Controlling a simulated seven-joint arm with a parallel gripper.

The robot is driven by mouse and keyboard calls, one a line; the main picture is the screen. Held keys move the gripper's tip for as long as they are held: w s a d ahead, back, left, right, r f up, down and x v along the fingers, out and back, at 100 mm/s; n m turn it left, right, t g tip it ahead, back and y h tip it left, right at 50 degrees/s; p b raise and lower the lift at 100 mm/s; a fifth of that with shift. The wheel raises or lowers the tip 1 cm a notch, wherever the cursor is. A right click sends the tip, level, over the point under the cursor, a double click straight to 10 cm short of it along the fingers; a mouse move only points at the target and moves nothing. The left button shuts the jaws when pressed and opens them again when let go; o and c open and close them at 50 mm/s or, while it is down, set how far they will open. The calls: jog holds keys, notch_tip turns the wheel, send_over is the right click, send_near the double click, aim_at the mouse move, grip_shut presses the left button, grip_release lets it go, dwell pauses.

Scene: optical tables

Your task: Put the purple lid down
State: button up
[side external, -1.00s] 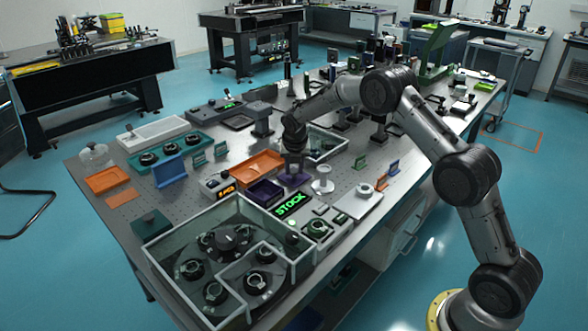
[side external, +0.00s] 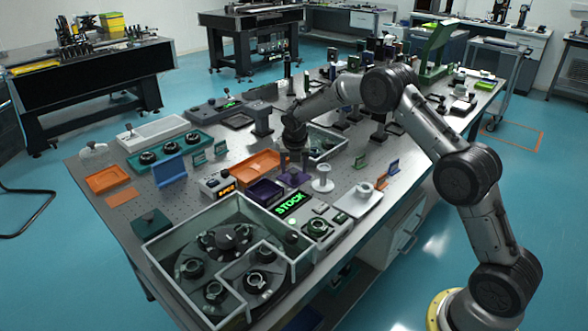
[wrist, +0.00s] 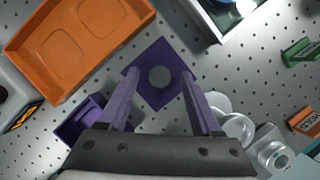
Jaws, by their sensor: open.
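The purple lid (wrist: 160,92) is a flat square with a grey round middle, seen from above in the wrist view. It appears to lie flat on the perforated table, and it also shows in the side view (side external: 294,179). My gripper (wrist: 160,80) is open, with its two fingers spread at the left and right of the lid. In the side view my gripper (side external: 293,158) is just above the lid. A dark purple open box (side external: 264,193) stands left of the lid; the wrist view shows it (wrist: 72,125) partly hidden by my left finger.
An orange tray (wrist: 70,45) lies at the upper left of the wrist view. A white round-topped post (side external: 322,181) stands right of the lid. A walled tray (side external: 327,148) is behind. A green STOCK sign (side external: 290,204) is in front.

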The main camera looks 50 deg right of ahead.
jog(key=v, duration=1.2)
jog(key=s+a+r+m+t+y, duration=0.1)
jog(key=s+a+r+m, duration=0.2)
jog(key=s+r+m, duration=0.45)
jog(key=s+a+r+m, duration=0.3)
jog(key=s+r+m, duration=0.15)
jog(key=s, duration=0.55)
jog(key=s+a+f+m+y, duration=0.1)
jog(key=s+a+m, duration=0.1)
jog(key=s+m, duration=0.5)
jog(key=s+a+f+m+t+y, duration=0.1)
jog(key=s+a+f+m, duration=0.1)
jog(key=s+m, duration=0.6)
jog(key=s+a, duration=0.1)
jog(key=s, duration=0.5)
jog(key=shift+s+f, duration=0.35)
jog(key=shift+s, duration=0.05)
